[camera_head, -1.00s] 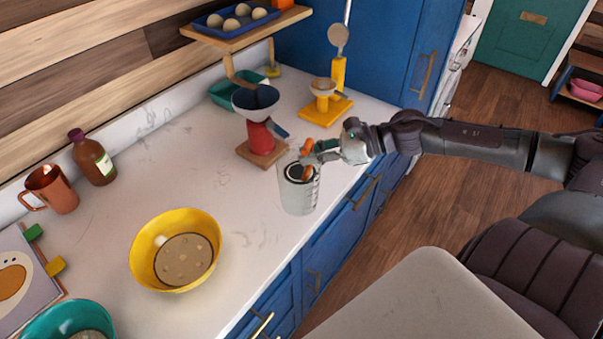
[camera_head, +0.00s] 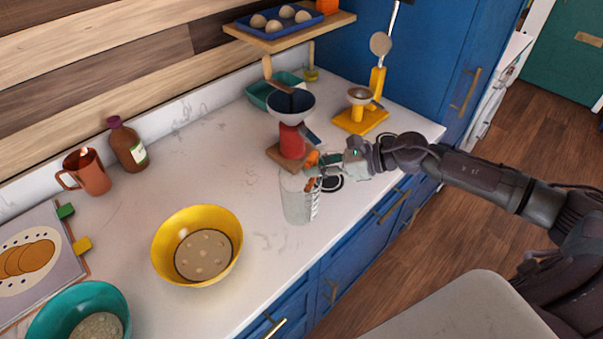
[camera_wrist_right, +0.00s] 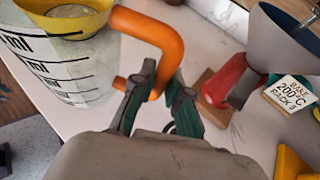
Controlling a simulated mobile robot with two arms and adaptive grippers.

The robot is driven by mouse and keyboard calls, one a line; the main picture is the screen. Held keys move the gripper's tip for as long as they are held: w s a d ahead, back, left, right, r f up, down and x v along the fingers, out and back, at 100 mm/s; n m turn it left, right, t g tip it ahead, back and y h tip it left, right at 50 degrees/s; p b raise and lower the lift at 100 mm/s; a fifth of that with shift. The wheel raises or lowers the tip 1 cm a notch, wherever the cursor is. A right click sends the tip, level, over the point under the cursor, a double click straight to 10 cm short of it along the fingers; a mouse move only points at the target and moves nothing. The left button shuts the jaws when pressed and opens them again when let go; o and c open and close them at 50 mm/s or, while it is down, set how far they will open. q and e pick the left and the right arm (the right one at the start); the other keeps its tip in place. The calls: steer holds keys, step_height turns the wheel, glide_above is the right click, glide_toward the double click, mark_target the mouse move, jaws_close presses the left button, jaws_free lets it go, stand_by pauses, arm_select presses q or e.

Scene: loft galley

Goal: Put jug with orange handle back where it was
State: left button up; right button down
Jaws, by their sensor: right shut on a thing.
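The jug (camera_head: 297,203) is a pale see-through measuring jug with dark marks, upright by the counter's front edge. I cannot tell whether its base touches the counter. Its orange handle (camera_wrist_right: 155,30) faces my right arm. My right gripper (camera_head: 335,164) is shut on the handle; the wrist view shows its fingers (camera_wrist_right: 160,95) around the handle's lower part, with the jug body (camera_wrist_right: 62,72) at the left. My left gripper is out of view.
A red grinder-like device (camera_head: 291,140) on a wooden base stands close behind the jug. A yellow bowl (camera_head: 168,262) is to the left, a yellow stand (camera_head: 362,120) to the back right. Bare counter (camera_head: 235,175) lies between the bowl and the red device.

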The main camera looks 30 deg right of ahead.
steer(key=w+f, duration=0.1)
steer(key=f, duration=0.1)
steer(key=w+a+f+p, duration=0.1)
steer(key=f, duration=0.1)
steer(key=w+a+f+p, duration=0.1)
steer(key=w, duration=0.1)
steer(key=shift+f, duration=0.4)
steer(key=shift+d+f, duration=0.1)
steer(key=shift+f, duration=0.3)
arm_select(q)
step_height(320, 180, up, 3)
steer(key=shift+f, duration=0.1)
arm_select(e)
steer(key=shift+f, duration=0.15)
steer(key=c, duration=1.2)
jaws_free()
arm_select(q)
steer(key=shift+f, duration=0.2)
arm_select(e)
steer(key=shift+o, duration=0.2)
